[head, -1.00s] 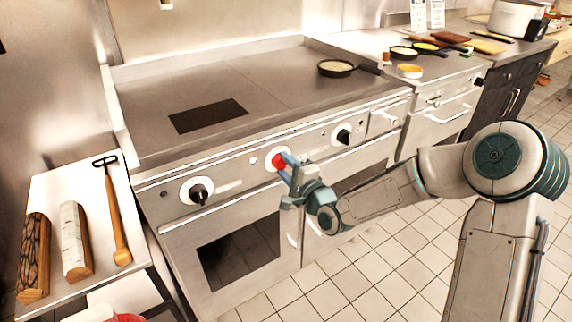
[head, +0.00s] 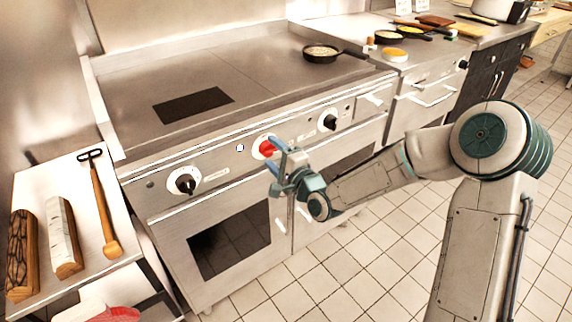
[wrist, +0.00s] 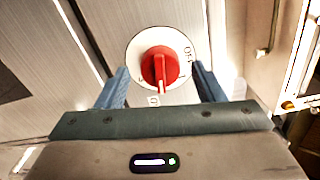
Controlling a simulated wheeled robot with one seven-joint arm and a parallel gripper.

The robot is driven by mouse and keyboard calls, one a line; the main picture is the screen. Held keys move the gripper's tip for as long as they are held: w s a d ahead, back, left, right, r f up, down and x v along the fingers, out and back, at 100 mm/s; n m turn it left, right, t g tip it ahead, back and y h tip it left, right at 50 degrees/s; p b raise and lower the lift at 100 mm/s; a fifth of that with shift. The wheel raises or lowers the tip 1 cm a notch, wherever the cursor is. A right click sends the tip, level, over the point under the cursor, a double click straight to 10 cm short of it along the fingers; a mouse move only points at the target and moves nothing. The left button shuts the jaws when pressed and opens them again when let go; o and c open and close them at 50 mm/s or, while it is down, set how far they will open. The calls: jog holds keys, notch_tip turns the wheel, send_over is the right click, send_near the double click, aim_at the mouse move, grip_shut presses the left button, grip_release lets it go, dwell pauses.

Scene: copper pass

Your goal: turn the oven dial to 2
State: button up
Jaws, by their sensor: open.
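The red dial (head: 266,147) sits on a white round plate on the front panel of the steel range, between two black dials. In the wrist view the red dial (wrist: 159,67) lies between and beyond my two blue fingertips, with a white pointer mark on it. Some marks show on its plate (wrist: 188,58), too small to read surely. My gripper (head: 279,156) is open in front of the red dial; in the wrist view its fingers (wrist: 160,88) stand on either side, apart from the dial. Part of the dial is hidden by a finger in the head view.
Black dials sit left (head: 186,183) and right (head: 328,122) on the panel. A pan (head: 321,52) stands on the griddle top. A side shelf at left holds logs (head: 62,238) and a wooden-handled tool (head: 103,205). The tiled floor (head: 370,240) in front is clear.

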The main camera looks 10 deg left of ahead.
jog(key=p+v, duration=0.1)
jog(key=v, duration=1.2)
jog(key=shift+d, duration=0.2)
jog(key=d+r+n+g+h+p, duration=0.2)
jog(key=d+n+h+p, duration=0.2)
jog(key=d+h, duration=0.25)
jog(key=d+r+n+g+h+p, duration=0.25)
jog(key=d+h+p, duration=0.25)
jog(key=d, duration=0.3)
jog(key=s+d+r+n+g+h+p, duration=0.1)
jog(key=s+d+r+g+p, duration=0.1)
jog(key=s+r, duration=0.6)
jog(key=s+d+r+n+g+h+p, duration=0.1)
jog(key=s+d+r+n+g+p, duration=0.1)
jog(key=s+d+r+p, duration=0.3)
jog(key=s+d+r, duration=0.2)
jog(key=s+r, duration=0.1)
jog(key=s, duration=0.1)
jog(key=shift+s, duration=0.3)
jog(key=shift+n+g, duration=0.25)
